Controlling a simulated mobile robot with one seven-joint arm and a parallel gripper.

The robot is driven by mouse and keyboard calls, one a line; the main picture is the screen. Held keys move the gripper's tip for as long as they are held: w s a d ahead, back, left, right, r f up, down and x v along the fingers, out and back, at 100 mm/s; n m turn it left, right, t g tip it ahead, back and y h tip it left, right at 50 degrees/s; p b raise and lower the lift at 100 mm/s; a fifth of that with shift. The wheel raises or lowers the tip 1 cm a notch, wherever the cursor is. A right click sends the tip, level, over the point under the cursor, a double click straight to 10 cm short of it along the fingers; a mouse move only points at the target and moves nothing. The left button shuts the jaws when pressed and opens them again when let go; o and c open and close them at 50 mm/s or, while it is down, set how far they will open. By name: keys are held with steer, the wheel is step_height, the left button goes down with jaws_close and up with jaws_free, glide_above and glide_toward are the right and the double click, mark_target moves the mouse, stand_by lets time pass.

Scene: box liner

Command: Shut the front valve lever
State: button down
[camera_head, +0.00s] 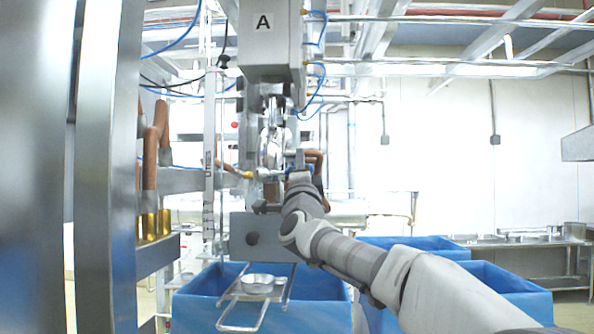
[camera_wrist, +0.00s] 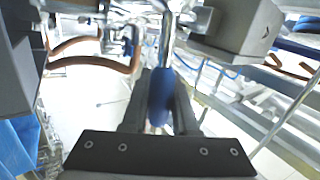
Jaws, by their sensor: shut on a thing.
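The front valve lever has a blue handle (camera_wrist: 162,92), seen in the wrist view pointing down toward my wrist from a metal shaft. My gripper (camera_wrist: 162,110) is shut on it, with one dark finger on each side of the blue grip. In the head view my gripper (camera_head: 288,180) is at the metal valve assembly (camera_head: 272,148) under the grey housing marked A (camera_head: 265,30). There my own arm and the valve parts hide most of the lever, so its exact angle cannot be told.
Copper-coloured pipes (camera_head: 152,150) stand behind a steel post (camera_head: 104,170) at the left. Blue-lined boxes (camera_head: 205,300) stand below the valve, and more are at the right. A wire tray with a metal dish (camera_head: 258,283) sticks out below the valve. Curved brown tubes (camera_wrist: 95,62) lie close to my gripper.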

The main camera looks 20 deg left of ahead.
steer(key=shift+w+d+f+m+t+h+b, duration=0.1)
steer(key=shift+f+m+t+h+b, duration=0.1)
steer(key=shift+f+m+h+b, duration=0.4)
steer(key=shift+f+m+t+h+p, duration=0.15)
steer(key=shift+m+h, duration=0.25)
steer(key=shift+m, duration=0.5)
steer(key=c, duration=0.7)
jaws_free()
steer(key=b+v, duration=0.4)
steer(key=v, duration=1.3)
steer(key=shift+s, duration=0.25)
